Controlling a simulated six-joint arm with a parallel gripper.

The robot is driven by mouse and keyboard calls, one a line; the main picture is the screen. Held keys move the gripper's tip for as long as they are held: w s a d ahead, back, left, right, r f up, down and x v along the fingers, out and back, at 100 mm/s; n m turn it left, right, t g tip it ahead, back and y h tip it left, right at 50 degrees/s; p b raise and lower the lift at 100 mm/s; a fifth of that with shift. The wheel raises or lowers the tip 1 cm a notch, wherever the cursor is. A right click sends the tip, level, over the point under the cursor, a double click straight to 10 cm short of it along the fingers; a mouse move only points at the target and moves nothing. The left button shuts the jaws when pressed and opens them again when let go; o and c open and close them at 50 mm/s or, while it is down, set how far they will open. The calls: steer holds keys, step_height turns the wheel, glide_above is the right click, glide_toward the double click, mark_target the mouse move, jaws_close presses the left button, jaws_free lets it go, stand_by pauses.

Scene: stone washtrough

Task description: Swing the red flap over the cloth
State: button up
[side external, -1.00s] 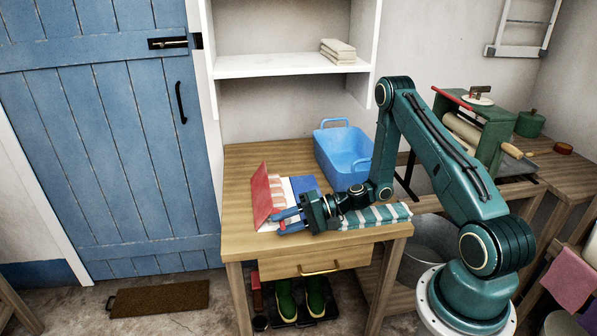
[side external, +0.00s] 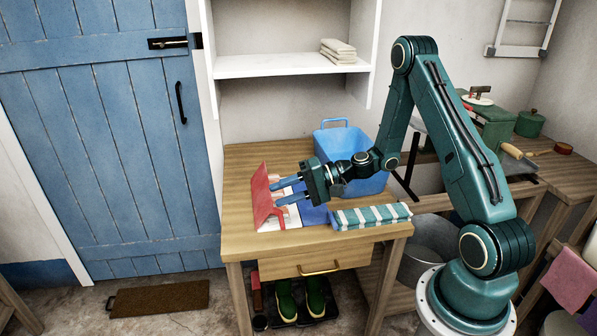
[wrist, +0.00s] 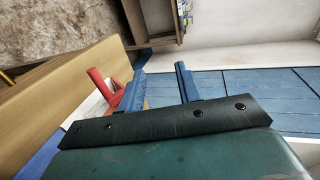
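The red flap (side external: 261,200) stands raised at the left end of a folding board on the wooden table. More red shows low beneath my fingers. My gripper (side external: 275,193) has its two blue fingers apart, with nothing visible between them, and their tips are close to the flap's right side. I cannot tell whether they touch it. The striped cloth is mostly hidden behind my gripper. The board's blue part (side external: 315,215) lies to the right. In the wrist view the red flap (wrist: 98,82) is left of my gripper (wrist: 160,68).
A teal-and-white striped bundle (side external: 370,216) lies at the table's front right. A blue tub (side external: 366,184) stands behind my wrist. The wooden table top (side external: 238,160) is clear at the back left. A white shelf (side external: 290,65) overhangs the back.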

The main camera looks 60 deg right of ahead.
step_height(320, 180, up, 10)
steer(key=shift+r, duration=0.2)
stand_by(0.5)
steer(key=shift+a, duration=0.1)
stand_by(0.7)
